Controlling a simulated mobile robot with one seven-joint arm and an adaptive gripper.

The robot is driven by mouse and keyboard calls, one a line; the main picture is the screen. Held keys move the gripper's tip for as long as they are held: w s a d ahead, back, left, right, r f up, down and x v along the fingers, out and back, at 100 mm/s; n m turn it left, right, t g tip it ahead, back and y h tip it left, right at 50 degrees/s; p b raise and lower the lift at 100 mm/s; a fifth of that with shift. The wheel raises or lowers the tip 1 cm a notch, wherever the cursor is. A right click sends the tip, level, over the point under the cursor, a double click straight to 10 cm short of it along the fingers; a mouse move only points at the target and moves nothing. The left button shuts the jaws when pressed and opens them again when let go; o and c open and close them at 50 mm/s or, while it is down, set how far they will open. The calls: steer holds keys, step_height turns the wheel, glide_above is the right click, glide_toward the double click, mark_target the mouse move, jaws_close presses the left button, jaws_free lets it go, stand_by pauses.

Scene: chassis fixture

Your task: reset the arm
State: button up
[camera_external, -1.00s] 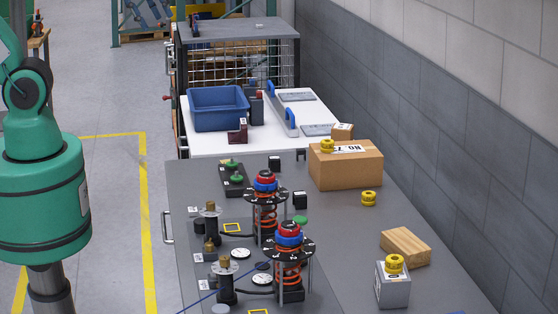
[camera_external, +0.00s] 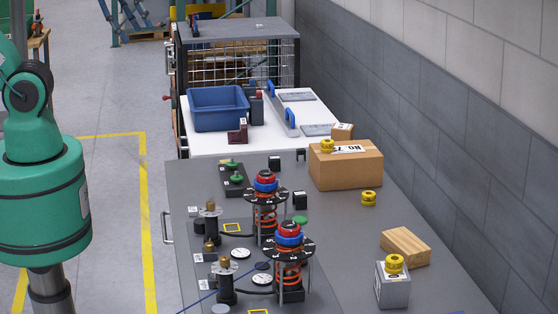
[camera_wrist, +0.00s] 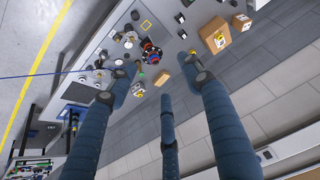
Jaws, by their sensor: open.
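My gripper (camera_wrist: 165,95) shows in the wrist view as three long blue-grey fingers. They are spread apart with nothing between them, high over the workbench. In the external view only my green arm shows at the left edge; the gripper is out of that frame. On the grey bench (camera_external: 350,225) stand two spring fixtures with red and blue tops, a rear one (camera_external: 266,205) and a front one (camera_external: 289,262). The fixtures also show near the top of the wrist view (camera_wrist: 151,52), partly overlapping each other. No gripper finger visibly touches anything.
A cardboard box (camera_external: 345,168), a wooden block (camera_external: 405,246) and a silver block (camera_external: 393,286) with a yellow knob stand on the bench's right. A blue bin (camera_external: 218,108) sits on the white table behind. A wall borders the right; open floor lies left.

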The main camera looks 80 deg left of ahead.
step_height(320, 180, down, 14)
steer(key=b, duration=1.3)
